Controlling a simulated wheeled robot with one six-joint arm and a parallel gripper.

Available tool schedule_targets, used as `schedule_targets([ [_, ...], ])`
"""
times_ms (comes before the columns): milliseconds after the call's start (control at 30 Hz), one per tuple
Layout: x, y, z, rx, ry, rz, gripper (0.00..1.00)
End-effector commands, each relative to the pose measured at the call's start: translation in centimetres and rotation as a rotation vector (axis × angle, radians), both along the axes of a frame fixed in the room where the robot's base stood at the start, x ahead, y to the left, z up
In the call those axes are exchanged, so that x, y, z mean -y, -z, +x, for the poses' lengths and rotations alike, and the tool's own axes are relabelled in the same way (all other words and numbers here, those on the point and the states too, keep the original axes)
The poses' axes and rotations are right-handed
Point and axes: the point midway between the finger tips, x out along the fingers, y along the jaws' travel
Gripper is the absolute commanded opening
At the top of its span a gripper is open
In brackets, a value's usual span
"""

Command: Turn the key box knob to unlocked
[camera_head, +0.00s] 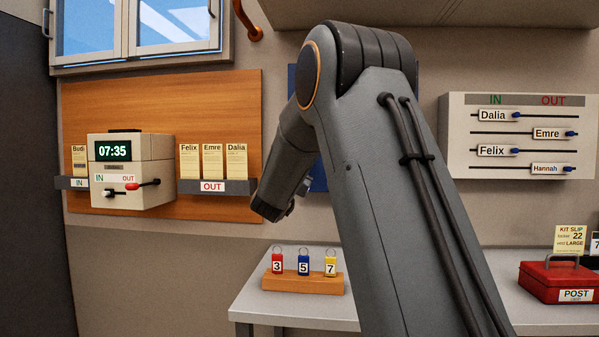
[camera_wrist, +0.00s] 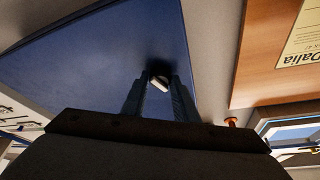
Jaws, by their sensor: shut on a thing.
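The key box (camera_head: 320,178) is a blue panel on the wall, mostly hidden behind my arm in the head view. In the wrist view the blue key box (camera_wrist: 90,60) fills the upper left and middle. Its knob (camera_wrist: 160,84), dark with a pale bar, sits between the fingertips of my gripper (camera_wrist: 159,80). The fingers are shut on the knob. The pale bar looks slanted. Any lock markings are hidden or too dark to read. In the head view my arm hides the fingertips and the knob.
Left of my arm is a wooden board (camera_head: 222,115) with a time clock (camera_head: 130,160) and card racks. A key-tag stand (camera_head: 305,284) sits on the counter (camera_head: 290,313) below. At right are a name-slider board (camera_head: 520,103) and a red box (camera_head: 552,280).

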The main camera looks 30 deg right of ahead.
Motion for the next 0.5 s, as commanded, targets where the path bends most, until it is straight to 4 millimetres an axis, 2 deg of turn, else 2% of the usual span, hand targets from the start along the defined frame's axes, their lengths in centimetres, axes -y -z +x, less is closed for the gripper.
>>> schedule_targets([
  [500,-0.33,-0.16,0.25,0.213,-0.001,0.316,0.04],
])
